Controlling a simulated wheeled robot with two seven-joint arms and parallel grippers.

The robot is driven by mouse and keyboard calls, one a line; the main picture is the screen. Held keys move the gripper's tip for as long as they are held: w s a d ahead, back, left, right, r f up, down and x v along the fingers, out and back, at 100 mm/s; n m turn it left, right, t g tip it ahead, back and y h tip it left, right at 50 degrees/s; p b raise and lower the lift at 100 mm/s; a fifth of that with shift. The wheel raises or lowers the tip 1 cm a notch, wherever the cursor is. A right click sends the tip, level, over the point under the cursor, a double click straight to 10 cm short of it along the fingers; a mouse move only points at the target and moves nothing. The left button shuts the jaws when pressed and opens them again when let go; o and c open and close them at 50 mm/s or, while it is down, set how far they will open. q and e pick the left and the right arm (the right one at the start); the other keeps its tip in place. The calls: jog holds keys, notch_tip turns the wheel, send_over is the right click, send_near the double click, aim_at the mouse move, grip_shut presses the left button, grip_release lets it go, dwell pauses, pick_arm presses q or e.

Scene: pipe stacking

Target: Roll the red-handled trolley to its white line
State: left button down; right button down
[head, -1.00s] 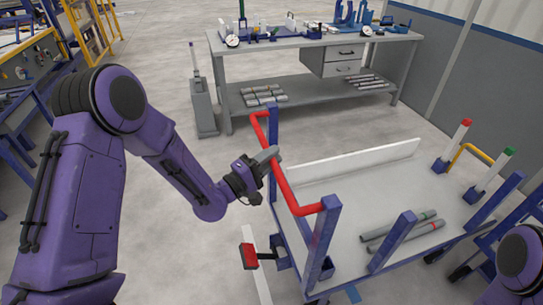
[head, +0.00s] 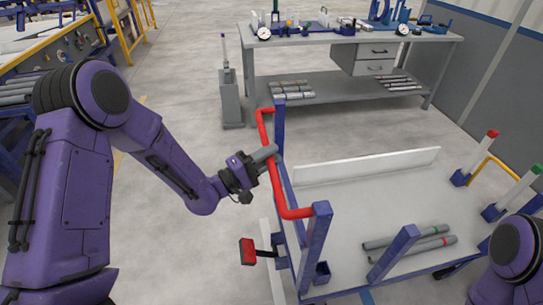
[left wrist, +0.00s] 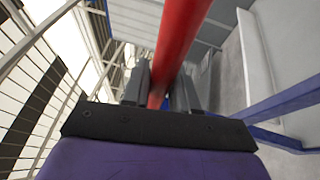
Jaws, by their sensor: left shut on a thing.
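The trolley (head: 350,210) stands right of centre in the head view, with a grey deck, blue posts and a red handle (head: 276,190) at its left end. My left gripper (head: 268,155) is shut on the handle's long bar. In the left wrist view the red bar (left wrist: 182,45) runs between the two fingers (left wrist: 160,88). A white line (head: 277,285) on the floor shows beside and partly behind the trolley's left end, near the red pedal (head: 248,252). Part of the line is hidden. My right gripper is out of view; only part of that arm shows.
Red-tipped (head: 479,156) and green-tipped (head: 520,184) posts stand at the right. A workbench (head: 350,75) stands behind and a grey wall at right.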

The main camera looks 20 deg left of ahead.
pick_arm(q)
jog(key=shift+a, duration=0.1)
jog(key=c, duration=1.2)
grip_release()
jog(key=shift+c, duration=0.2)
jog(key=shift+o, duration=1.4)
jog(key=shift+a, duration=0.1)
jog(key=shift+s+a+f, duration=0.2)
jog(key=shift+s, duration=0.15)
jog(key=b+v, duration=0.2)
jog(key=v, duration=0.7)
jog(key=shift+s+a, duration=0.3)
